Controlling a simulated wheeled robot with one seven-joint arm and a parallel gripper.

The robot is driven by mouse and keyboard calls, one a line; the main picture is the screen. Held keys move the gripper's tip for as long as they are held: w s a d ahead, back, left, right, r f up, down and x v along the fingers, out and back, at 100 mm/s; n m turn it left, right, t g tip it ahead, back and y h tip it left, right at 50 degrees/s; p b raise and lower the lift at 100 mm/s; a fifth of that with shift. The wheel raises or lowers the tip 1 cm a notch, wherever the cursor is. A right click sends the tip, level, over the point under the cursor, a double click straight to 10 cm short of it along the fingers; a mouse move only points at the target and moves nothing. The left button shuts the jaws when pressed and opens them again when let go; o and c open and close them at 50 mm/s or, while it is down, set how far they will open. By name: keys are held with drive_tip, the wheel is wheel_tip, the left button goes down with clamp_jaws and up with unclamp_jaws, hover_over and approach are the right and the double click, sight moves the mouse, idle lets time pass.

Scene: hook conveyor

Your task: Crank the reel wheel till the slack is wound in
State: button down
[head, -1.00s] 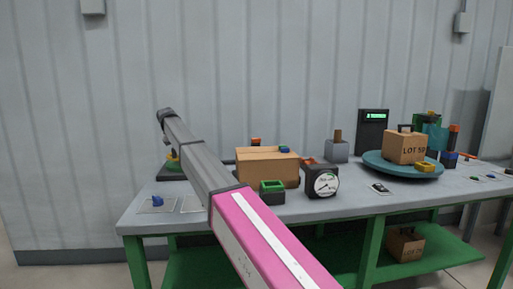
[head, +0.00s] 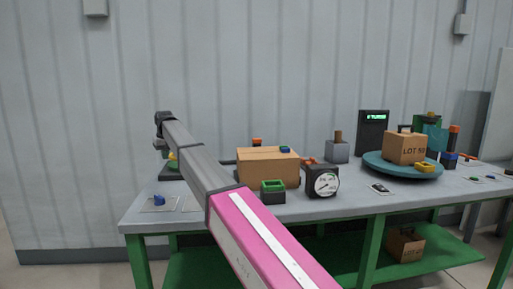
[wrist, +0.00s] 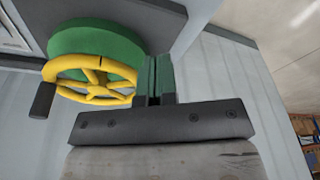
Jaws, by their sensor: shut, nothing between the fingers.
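The reel wheel (wrist: 94,82) is a yellow spoked ring on a green drum (wrist: 95,45) in the wrist view. A dark crank handle (wrist: 43,100) sticks out at the wheel's left side. My gripper (wrist: 158,68) is shut and empty, its green fingers just right of the wheel's rim, overlapping the drum's edge in the picture. I cannot tell if they touch it.
On the bench (head: 345,205) stand a cardboard box (head: 267,165), a round dial gauge (head: 324,183), a dark display reading turns (head: 373,131) and a blue turntable (head: 385,167) with a LOT 59 carton (head: 405,149). A wall runs behind.

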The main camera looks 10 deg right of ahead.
drive_tip(key=w+d, duration=0.2)
drive_tip(key=d, duration=0.1)
drive_tip(key=w+d, duration=0.2)
drive_tip(key=d, duration=0.1)
drive_tip(key=w+d, duration=0.1)
drive_tip(key=d, duration=0.2)
drive_tip(key=shift+w+r, duration=0.35)
drive_tip(key=shift+w, duration=0.05)
drive_tip(key=shift+d, duration=0.1)
drive_tip(key=shift+d, duration=0.1)
drive_tip(key=shift+w+d+f, duration=0.1)
drive_tip(key=shift+w+d, duration=0.05)
drive_tip(key=shift+d, duration=1.05)
drive_tip(key=shift+w, duration=0.15)
drive_tip(key=shift+w+d, duration=0.5)
drive_tip(key=shift+w, duration=0.25)
drive_tip(key=shift+w+d, duration=0.45)
drive_tip(key=shift+w, duration=0.25)
